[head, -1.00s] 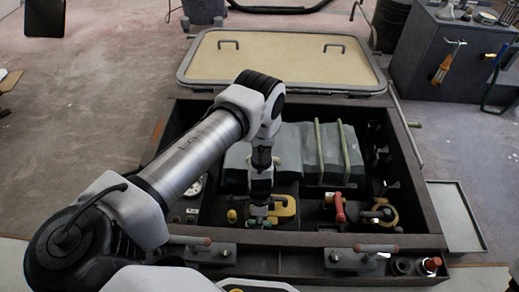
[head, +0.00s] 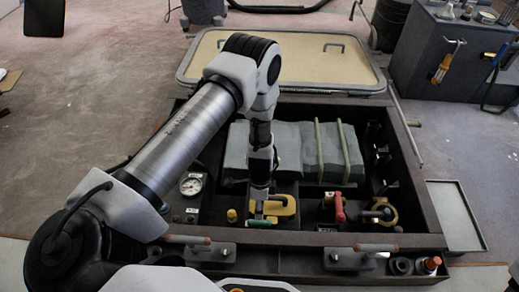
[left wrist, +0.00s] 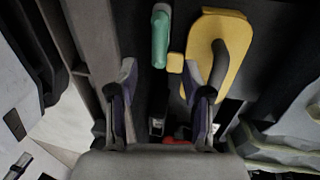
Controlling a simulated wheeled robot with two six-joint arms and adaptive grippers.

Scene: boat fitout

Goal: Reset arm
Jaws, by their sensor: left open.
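My left arm reaches in from the left, with its last links hanging down over the front of the open dark box (head: 432,215). My left gripper (head: 260,209) is above the box's front row, close to a yellow piece (head: 288,206) and a green handle (head: 258,223). In the left wrist view the left gripper (left wrist: 159,74) has its two fingers spread, with nothing between them. The green handle (left wrist: 160,38) and yellow piece with a dark handle (left wrist: 210,50) lie beyond the fingertips. My right gripper is not in view.
A round gauge (head: 191,185) is left of the gripper. A red-handled part (head: 339,207) and a brass ring part (head: 388,213) are to its right. Grey wrapped bundles (head: 300,150) lie behind. The beige lid (head: 280,62) lies beyond the box.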

